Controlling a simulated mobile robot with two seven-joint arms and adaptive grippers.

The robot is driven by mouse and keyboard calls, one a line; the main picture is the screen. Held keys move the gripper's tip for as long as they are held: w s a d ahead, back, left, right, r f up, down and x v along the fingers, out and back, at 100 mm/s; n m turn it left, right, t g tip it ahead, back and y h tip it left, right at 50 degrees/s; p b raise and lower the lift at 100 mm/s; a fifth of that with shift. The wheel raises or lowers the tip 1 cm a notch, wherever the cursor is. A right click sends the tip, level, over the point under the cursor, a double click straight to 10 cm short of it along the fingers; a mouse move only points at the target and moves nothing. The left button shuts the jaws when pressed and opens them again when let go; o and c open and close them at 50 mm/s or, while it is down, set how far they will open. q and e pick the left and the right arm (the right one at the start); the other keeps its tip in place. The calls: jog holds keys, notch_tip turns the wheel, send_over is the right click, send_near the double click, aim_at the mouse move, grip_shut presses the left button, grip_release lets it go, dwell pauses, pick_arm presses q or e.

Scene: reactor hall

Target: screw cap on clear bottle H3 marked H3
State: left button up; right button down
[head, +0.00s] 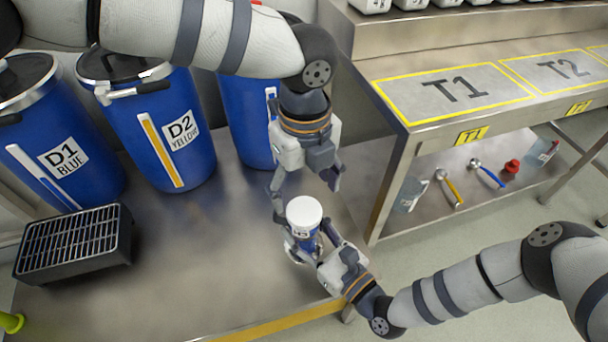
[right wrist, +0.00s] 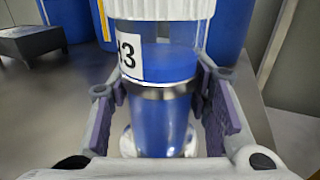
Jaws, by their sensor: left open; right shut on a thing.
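The clear bottle H3 (right wrist: 165,65) holds blue liquid and stands upright, with a label whose end shows in the right wrist view. A white ribbed cap (head: 304,211) sits on its top; whether it is tight I cannot tell. My right gripper (head: 309,243) is shut on the bottle below the cap, with its purple-padded fingers on either side in the right wrist view. My left gripper (head: 305,188) is open and points down just above the cap, its fingers spread wide and apart from it.
Blue drums D1 (head: 95,130) and D2 (head: 150,110), and a third drum (head: 244,115), stand behind. A black grated box (head: 75,250) sits left on the metal surface (head: 190,270). The T1 bench (head: 405,125) is right, with tools and bottles on its lower shelf. The front middle surface is clear.

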pick_arm(q)
jog(key=n, duration=0.4)
jog(key=shift+r, duration=0.15)
jog(key=n, duration=0.4)
jog(key=shift+r, duration=0.1)
jog(key=n, duration=0.4)
jog(key=shift+r, duration=0.15)
jog(key=n, duration=0.3)
jog(key=shift+r+n, duration=0.1)
jog(key=shift+n, duration=0.2)
jog(key=n, duration=0.3)
jog(key=shift+r+n, duration=0.15)
jog(key=shift+n, duration=0.15)
jog(key=n, duration=0.4)
jog(key=shift+r, duration=0.1)
jog(key=n, duration=0.5)
jog(key=shift+r+n, duration=0.2)
jog(key=shift+n, duration=0.2)
jog(key=n, duration=0.4)
jog(key=shift+w+r, duration=0.1)
